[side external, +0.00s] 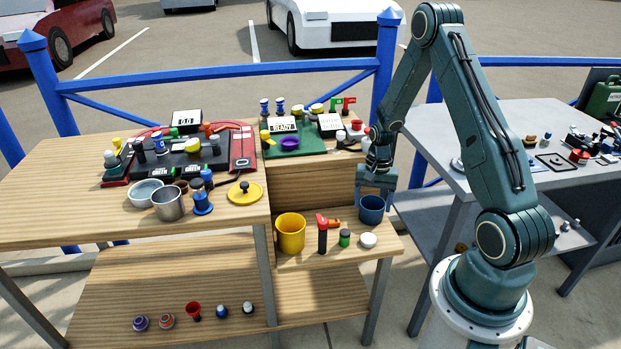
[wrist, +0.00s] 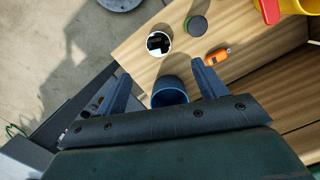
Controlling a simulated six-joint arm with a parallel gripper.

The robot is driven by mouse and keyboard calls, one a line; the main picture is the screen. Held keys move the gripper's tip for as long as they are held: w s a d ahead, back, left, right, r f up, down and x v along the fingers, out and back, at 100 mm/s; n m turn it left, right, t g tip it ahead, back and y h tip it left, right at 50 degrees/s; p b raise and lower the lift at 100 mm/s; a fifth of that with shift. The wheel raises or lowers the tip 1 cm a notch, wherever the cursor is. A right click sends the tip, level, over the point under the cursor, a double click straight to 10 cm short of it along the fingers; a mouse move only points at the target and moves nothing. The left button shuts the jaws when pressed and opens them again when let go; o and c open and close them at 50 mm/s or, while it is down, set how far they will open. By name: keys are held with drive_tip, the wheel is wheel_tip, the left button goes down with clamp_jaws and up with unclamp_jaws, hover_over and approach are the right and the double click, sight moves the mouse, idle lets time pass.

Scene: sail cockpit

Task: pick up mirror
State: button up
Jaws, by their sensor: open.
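A small round white-rimmed piece with a shiny black-and-white face (wrist: 158,43) looks like the mirror in the wrist view. In the side view it seems to be the small white round piece (side external: 368,240) at the front right of the lower wooden shelf. My gripper (side external: 375,193) is open and points down over the blue cup (side external: 371,211). In the wrist view the blue cup (wrist: 169,93) shows between the two fingers of my gripper (wrist: 163,84). The mirror lies beyond the fingertips, clear of them. Whether the fingers touch the cup cannot be told.
A green-black round piece (side external: 344,238), a red-handled tool (side external: 323,232) and a yellow cup (side external: 290,234) stand left of the mirror. An orange piece (wrist: 217,56) lies near the cup. A wooden upper table (side external: 60,190) and grey table (side external: 470,125) flank the shelf.

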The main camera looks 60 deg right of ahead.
hover_over(369, 238)
drive_tip(key=shift+w+d+f, duration=0.1)
drive_tip(key=shift+w+f, duration=0.05)
drive_tip(key=shift+f, duration=1.5)
drive_tip(key=shift+w+d+f, duration=0.1)
drive_tip(key=shift+w+f, duration=0.05)
drive_tip(key=shift+f, duration=1.5)
drive_tip(key=shift+f, duration=0.1)
drive_tip(key=shift+s+a+f, duration=0.1)
drive_tip(key=shift+s+f, duration=0.05)
drive_tip(key=shift+f, duration=1.1)
drive_tip(key=shift+s+a+f, duration=0.1)
drive_tip(key=shift+f, duration=1.15)
drive_tip(key=shift+c, duration=0.4)
drive_tip(key=c, duration=1)
